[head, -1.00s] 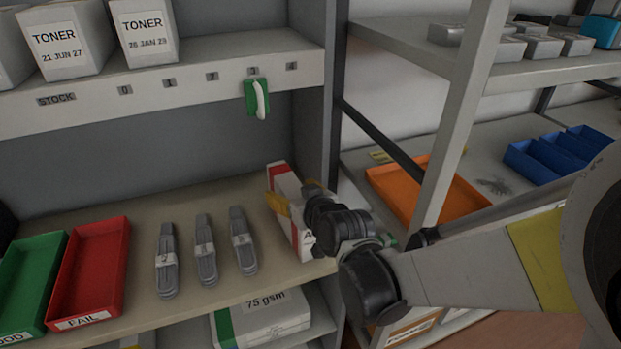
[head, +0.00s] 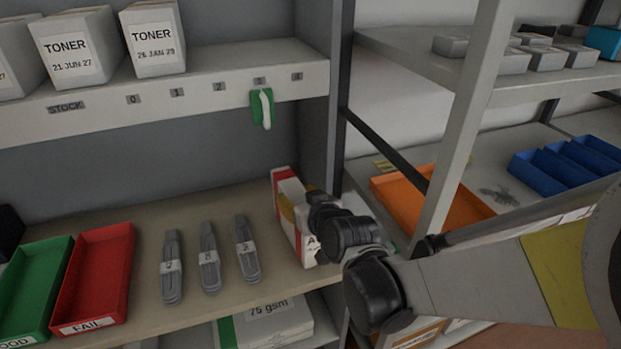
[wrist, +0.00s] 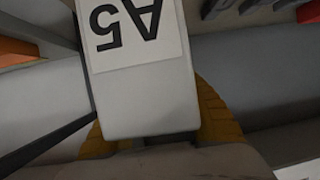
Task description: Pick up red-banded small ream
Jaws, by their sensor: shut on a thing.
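The red-banded small ream (head: 287,198) is a white block with a red patch. It stands upright at the right end of the middle shelf, close to the upright post. My gripper (head: 303,208) reaches it from the right, with a yellow finger against its side. In the wrist view the ream (wrist: 145,90), marked A5, sits between the yellow fingers of my gripper (wrist: 150,115), which are shut on it. Its lower part is partly hidden by my wrist in the head view, and I cannot tell whether its base touches the shelf.
Several grey strapped bundles (head: 208,262) lie left of the ream. Red (head: 88,325) and green (head: 42,250) trays stand further left. A green-and-white tag (head: 258,108) hangs from the upper shelf edge. An orange tray (head: 400,190) lies beyond the post (head: 340,100).

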